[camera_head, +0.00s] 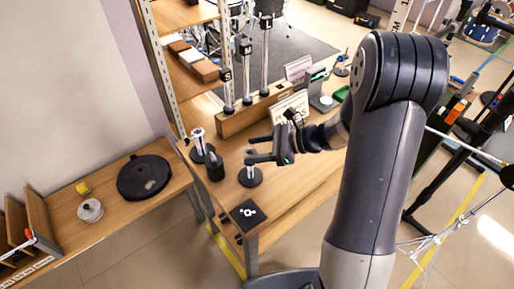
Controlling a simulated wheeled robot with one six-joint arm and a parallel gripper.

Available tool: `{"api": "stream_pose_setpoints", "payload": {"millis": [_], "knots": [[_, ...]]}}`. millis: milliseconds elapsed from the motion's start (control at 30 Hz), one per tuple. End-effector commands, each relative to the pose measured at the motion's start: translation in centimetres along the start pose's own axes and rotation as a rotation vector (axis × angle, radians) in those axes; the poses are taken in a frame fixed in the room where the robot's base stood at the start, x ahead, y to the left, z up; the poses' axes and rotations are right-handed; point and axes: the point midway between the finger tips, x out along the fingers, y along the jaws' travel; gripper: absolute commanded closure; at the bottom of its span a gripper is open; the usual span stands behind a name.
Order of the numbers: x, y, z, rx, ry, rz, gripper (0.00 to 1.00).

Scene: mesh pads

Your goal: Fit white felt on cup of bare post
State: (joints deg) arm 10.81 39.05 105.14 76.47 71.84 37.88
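A short silver post (250,169) on a round black base stands near the front of the wooden table. A second silver post (198,142) on a black base stands to its left, with a pale, wider top. A small dark cylinder (215,168) stands between them. I cannot tell which post is bare, and I cannot make out a white felt. My gripper (256,149) points left, just above and beside the nearer post's top. The lower finger partly overlaps the post top.
A wooden rack (238,120) holds three tall posts marked with letters at the back. A black square plate (249,215) with a white mark lies at the near table corner.

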Motion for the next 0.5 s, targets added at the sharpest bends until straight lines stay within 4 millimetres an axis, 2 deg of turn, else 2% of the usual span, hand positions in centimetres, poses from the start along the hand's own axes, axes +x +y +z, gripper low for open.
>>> {"api": "stream_pose_setpoints", "payload": {"millis": [100, 333, 500], "knots": [[0.0, 0.0, 0.0, 0.0, 0.0, 0.0, 0.39], [-0.1, 0.0, 0.0, 0.0, 0.0, -0.001, 0.39], [-1.6, -0.1, 0.0, -0.001, -0.001, -0.004, 0.39]]}}
